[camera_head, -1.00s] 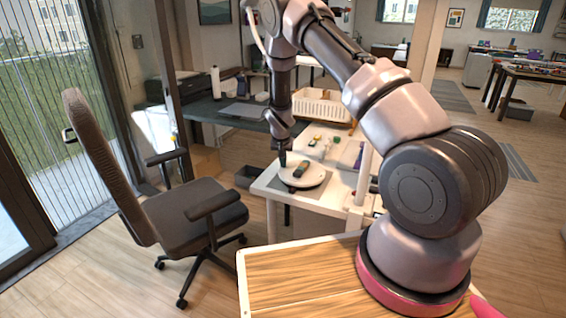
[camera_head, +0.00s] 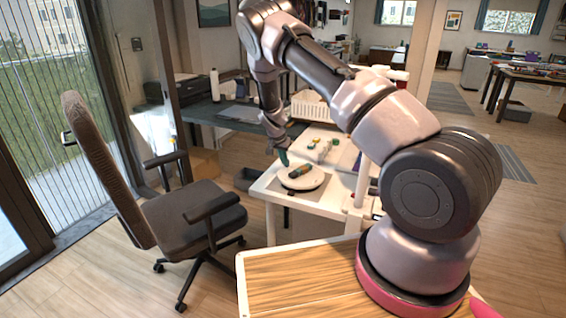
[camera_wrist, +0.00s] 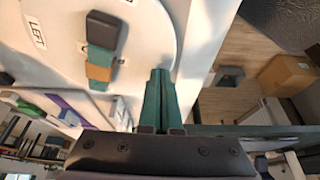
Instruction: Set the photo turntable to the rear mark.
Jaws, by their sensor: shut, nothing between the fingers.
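The photo turntable (camera_head: 315,183) is a round white disc on the near end of a white table. It also shows in the wrist view (camera_wrist: 150,30), cut off by the top edge, with a "LEFT" label (camera_wrist: 37,35) by its left side. A small oblong object with dark, green and orange parts (camera_head: 298,171) lies on the disc. It appears in the wrist view (camera_wrist: 100,60) left of my fingers. My gripper (camera_head: 284,158) is shut and empty, with green fingers (camera_wrist: 158,85) at the disc's rim. I cannot tell whether they touch it. The rear mark is not readable.
A white bin (camera_head: 309,107) and small coloured items stand behind the turntable. An office chair (camera_head: 195,220) is to the left of the table. A cardboard box (camera_head: 203,162) is on the floor behind.

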